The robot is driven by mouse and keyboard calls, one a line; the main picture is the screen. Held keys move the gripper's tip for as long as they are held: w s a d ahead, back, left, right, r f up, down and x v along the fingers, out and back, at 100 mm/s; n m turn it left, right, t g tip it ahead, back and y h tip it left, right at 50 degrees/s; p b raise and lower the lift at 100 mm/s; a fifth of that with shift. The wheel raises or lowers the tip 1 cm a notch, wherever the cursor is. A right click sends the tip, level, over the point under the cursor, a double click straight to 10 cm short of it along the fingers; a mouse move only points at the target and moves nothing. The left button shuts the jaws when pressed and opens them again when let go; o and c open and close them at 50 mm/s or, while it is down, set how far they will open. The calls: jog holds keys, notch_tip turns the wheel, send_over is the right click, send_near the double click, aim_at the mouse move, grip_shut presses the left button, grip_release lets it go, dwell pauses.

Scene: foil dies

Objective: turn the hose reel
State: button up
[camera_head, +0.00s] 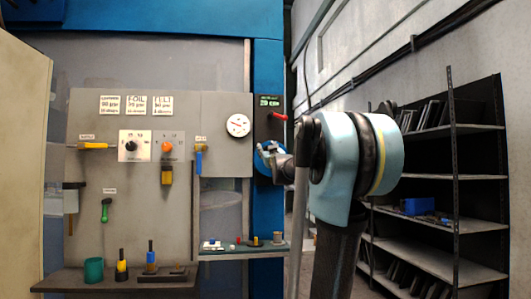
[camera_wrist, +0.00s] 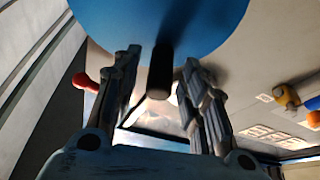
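The hose reel is a blue disc (camera_wrist: 205,15) at the top of the wrist view, with a dark cylindrical handle (camera_wrist: 160,75) sticking out of it. In the head view the blue reel (camera_head: 262,160) shows at the right edge of the grey panel, partly hidden by my gripper (camera_head: 277,160). In the wrist view my gripper (camera_wrist: 160,60) is open, one finger on each side of the handle. A gap shows between the handle and each finger, so I see no grip on it.
A red lever (camera_head: 278,116) sits above the reel, below a green display (camera_head: 269,101). A round gauge (camera_head: 238,125) is up and left of it. A small ledge (camera_head: 240,251) with small parts lies below. Dark shelving (camera_head: 440,180) stands at the right.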

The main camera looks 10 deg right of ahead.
jog(key=shift+w+a+r, duration=0.1)
jog(key=shift+w+r, duration=0.1)
jog(key=shift+w, duration=0.35)
jog(key=shift+c, duration=0.2)
grip_shut()
